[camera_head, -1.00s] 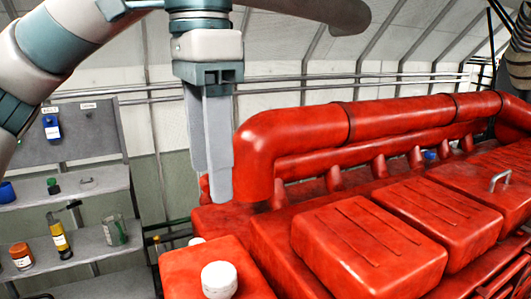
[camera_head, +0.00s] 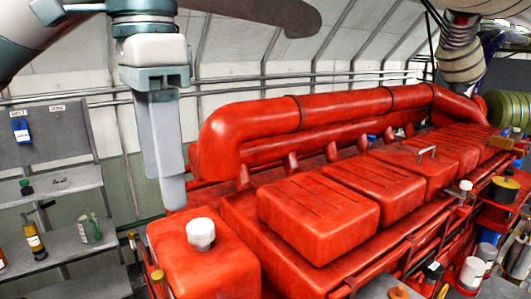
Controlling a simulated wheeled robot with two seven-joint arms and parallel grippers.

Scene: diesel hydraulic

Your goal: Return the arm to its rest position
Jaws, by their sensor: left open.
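My left arm comes in from the upper left of the head view. Its gripper (camera_head: 170,198) hangs straight down with two long grey fingers, open and with nothing visible between them. The fingertips show just left of the bent end of the thick red pipe on the red engine (camera_head: 310,210), above and behind the white cap (camera_head: 200,233) in the picture. I see a small gap in the picture between the fingers and the pipe. My right gripper does not show in this view.
A green ribbed cylinder (camera_head: 507,108) is at the far right.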

